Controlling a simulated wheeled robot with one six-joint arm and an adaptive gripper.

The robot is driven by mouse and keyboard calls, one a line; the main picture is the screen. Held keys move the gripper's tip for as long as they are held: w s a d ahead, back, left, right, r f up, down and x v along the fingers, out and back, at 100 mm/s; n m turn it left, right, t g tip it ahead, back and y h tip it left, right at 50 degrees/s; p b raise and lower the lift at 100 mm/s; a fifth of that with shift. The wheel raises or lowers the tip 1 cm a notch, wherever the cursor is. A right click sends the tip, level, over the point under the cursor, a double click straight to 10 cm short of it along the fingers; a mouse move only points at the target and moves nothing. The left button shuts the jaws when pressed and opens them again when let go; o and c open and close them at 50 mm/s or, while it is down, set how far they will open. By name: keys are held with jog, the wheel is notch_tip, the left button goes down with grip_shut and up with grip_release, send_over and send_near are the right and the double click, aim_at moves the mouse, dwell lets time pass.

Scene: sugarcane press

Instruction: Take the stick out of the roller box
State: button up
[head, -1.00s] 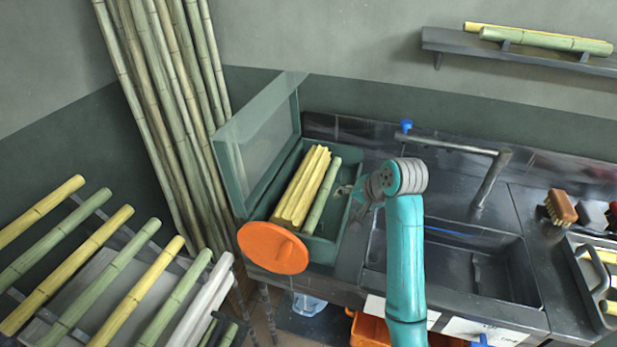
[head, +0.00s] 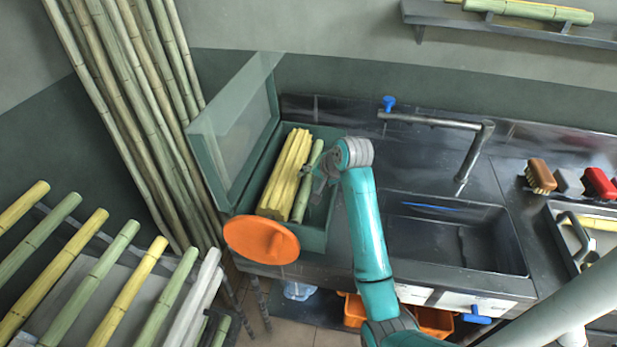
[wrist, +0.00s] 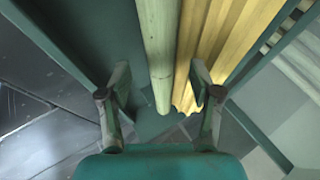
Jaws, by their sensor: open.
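The teal roller box (head: 316,239) stands on the metal counter with its clear-paned lid (head: 235,118) raised at the left. Yellow ribbed rollers (head: 284,172) lie lengthwise inside. The pale green stick (head: 301,201) lies along their right side. My gripper (head: 317,176) is over the right part of the box, at the stick. In the wrist view my gripper (wrist: 160,78) is open, one finger on each side of the stick (wrist: 158,35), with a gap at the left. The right finger is close to the rollers (wrist: 215,45); whether it touches them I cannot tell.
An orange disc (head: 261,240) is on the box's front. The sink (head: 450,235) and tap (head: 440,123) lie to the right, with brushes (head: 540,176) beyond. Tall canes (head: 135,110) lean at the left, above a rack of cut sticks (head: 97,270). A wall shelf (head: 510,27) holds more.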

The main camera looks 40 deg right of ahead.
aim_at(309, 177)
jog(key=shift+x, duration=1.4)
jog(key=shift+c, duration=0.2)
grip_shut()
jog(key=shift+r, duration=0.1)
jog(key=shift+r, duration=0.1)
